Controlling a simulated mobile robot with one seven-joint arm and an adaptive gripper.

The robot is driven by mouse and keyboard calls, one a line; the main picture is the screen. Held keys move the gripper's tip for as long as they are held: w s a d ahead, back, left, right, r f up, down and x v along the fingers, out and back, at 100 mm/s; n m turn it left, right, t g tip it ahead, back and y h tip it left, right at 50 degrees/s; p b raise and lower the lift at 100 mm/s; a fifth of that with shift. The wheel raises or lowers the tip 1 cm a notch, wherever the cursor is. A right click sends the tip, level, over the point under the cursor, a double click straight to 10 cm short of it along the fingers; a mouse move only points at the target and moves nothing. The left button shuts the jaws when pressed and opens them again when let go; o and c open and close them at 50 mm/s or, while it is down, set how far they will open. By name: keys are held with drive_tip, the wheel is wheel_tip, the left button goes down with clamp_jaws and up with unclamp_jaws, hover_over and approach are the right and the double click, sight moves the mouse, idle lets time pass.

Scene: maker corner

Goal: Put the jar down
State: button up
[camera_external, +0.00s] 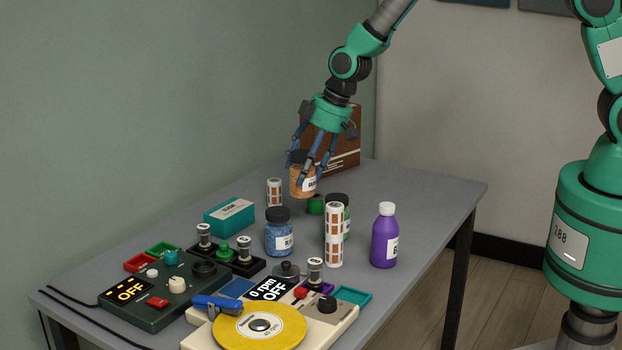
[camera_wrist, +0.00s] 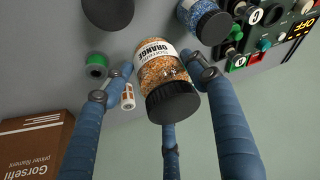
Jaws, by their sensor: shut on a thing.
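My gripper (camera_external: 312,166) is shut on a jar of orange granules (camera_external: 303,184) with a black lid and a white label. In the wrist view the same jar (camera_wrist: 161,68) sits between the blue fingers, and its label reads "ORANGE". The external view shows the jar at the back of the grey table (camera_external: 420,186), among other items. I cannot tell whether its base touches the table. Fingers hide part of the jar in the external view.
A jar of blue granules (camera_external: 279,238), a green spool (camera_external: 315,205), a patterned cylinder (camera_external: 334,236) and a purple bottle (camera_external: 384,238) stand nearby. A brown box (camera_external: 346,140) is behind. Devices fill the front left. The table's back right is clear.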

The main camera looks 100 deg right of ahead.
sight(290, 167)
drive_tip(key=shift+w+d+r+p, duration=0.1)
drive_tip(key=shift+w+r+p, duration=0.3)
drive_tip(key=shift+p, duration=0.7)
drive_tip(key=shift+w+d+r+p, duration=0.1)
drive_tip(key=shift+w+p, duration=0.5)
drive_tip(key=shift+p, duration=0.45)
drive_tip(key=w+p, duration=0.1)
drive_tip(key=p, duration=0.2)
drive_tip(key=shift+w+f, duration=0.2)
drive_tip(key=shift+f, duration=0.1)
drive_tip(key=shift+w, duration=0.1)
drive_tip(key=w+d, duration=0.2)
drive_tip(key=w, duration=0.2)
drive_tip(key=w+d+f, duration=0.1)
drive_tip(key=w+d, duration=0.2)
drive_tip(key=w, duration=0.2)
drive_tip(key=w+d+p, duration=0.1)
drive_tip(key=w+d, duration=0.1)
drive_tip(key=w, duration=0.3)
drive_tip(key=shift+w+d+f, duration=0.1)
drive_tip(key=shift+d+f, duration=0.1)
drive_tip(key=shift+f, duration=0.05)
drive_tip(key=shift+c, duration=0.2)
drive_tip(key=shift+f, duration=1.75)
